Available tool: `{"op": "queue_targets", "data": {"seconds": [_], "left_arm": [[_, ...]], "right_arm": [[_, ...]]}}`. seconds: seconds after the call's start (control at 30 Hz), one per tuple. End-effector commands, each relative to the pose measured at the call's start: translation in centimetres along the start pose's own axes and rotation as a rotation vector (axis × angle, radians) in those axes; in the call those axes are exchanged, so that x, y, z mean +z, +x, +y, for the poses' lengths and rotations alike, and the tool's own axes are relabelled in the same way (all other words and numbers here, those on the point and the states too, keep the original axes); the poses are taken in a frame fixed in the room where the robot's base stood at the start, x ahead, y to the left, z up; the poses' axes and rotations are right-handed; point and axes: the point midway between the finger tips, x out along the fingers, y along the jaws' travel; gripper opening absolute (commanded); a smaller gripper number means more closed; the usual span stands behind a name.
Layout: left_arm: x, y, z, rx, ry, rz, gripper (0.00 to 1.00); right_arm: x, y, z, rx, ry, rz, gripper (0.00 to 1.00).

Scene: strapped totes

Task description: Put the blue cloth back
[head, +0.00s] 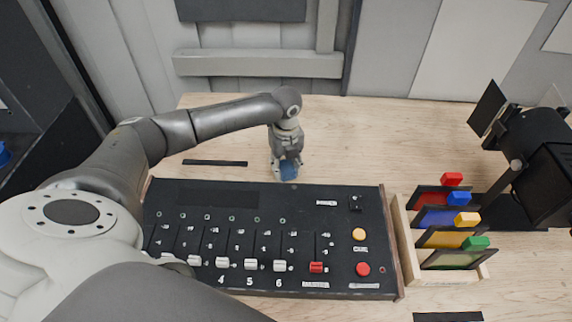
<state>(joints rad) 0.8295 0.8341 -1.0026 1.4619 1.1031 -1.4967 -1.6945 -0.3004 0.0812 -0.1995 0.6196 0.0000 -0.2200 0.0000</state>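The blue cloth (289,171) shows as a small blue bundle between the fingertips of my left gripper (286,171), just behind the black control console (290,199). The fingers close around its sides and hide part of it. I cannot tell whether the cloth touches the table or hangs a little above it. My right gripper is not in view.
The console has faders and buttons. Right of it, a wooden rack (403,245) holds colour frames with red, blue, yellow and green tabs. A black lamp (535,150) stands at the right. Black strips (215,163) mark the wooden table (390,140), clear behind the console.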

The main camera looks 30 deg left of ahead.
Motion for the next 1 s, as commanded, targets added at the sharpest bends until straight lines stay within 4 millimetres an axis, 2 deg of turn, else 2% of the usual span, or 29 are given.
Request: {"op": "queue_targets", "data": {"seconds": [0.03, 0.13, 0.43, 0.57, 1.0], "left_arm": [[0.0, 0.0, 0.0, 0.000, 0.000, 0.000, 0.49], [0.0, 0.0, 0.0, 0.000, 0.000, 0.000, 0.60], [0.0, -0.1, 0.0, 0.000, 0.000, 0.000, 0.60], [0.0, -1.0, 0.0, -0.001, 0.000, 0.000, 0.60], [0.1, -9.7, -0.1, -0.003, 0.000, -0.002, 0.60]], "right_arm": [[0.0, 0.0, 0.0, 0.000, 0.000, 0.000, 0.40], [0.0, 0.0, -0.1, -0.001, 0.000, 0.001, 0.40], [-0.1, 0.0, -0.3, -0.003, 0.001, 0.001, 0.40], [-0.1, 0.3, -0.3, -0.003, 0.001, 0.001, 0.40], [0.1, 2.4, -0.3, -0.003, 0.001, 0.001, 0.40]]}}
